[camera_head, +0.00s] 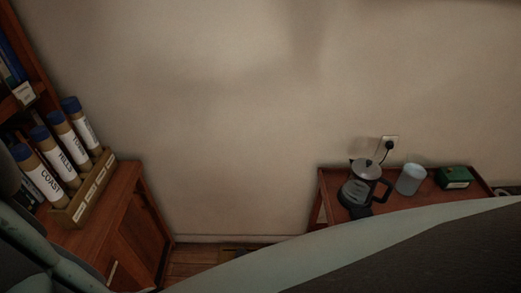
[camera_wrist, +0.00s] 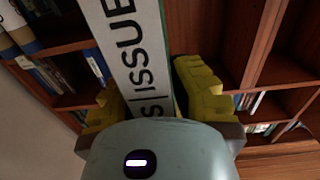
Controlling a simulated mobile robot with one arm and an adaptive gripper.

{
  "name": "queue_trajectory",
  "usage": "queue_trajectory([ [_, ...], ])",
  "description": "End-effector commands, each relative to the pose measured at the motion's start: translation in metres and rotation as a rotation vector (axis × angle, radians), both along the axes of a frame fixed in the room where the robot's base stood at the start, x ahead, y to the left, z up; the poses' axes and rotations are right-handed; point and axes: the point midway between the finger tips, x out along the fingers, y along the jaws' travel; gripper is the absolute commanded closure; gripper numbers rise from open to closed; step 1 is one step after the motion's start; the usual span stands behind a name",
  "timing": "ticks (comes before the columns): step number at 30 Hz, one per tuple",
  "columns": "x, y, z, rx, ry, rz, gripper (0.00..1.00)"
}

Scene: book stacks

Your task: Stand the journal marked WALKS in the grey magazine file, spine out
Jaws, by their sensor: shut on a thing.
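My gripper (camera_wrist: 152,98) has yellow finger pads shut on a journal (camera_wrist: 130,45) in the wrist view. The journal's white spine faces the camera and bears "S | ISSUE" in dark letters, with a green edge along its right side. The rest of the title is hidden behind the gripper body, so I cannot read WALKS in full. The journal extends up out of the picture. The grey magazine file is not seen in either view. The gripper does not show in the head view.
Brown shelves (camera_wrist: 240,38) with books stand behind the gripper. In the head view, several labelled tubes (camera_head: 47,178) stand in a wooden holder (camera_head: 87,194) on a cabinet (camera_head: 128,220) at left.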

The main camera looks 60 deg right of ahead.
Motion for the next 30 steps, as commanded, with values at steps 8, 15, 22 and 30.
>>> queue_trajectory([
  [8,-0.002,0.001,0.001,0.004,-0.003,0.008,1.00],
  [15,-0.002,0.001,0.000,0.005,-0.004,0.008,1.00],
  [22,-0.001,0.001,-0.016,0.005,-0.004,0.007,1.00],
  [30,-0.001,0.001,-0.041,0.006,-0.005,0.007,1.00],
])
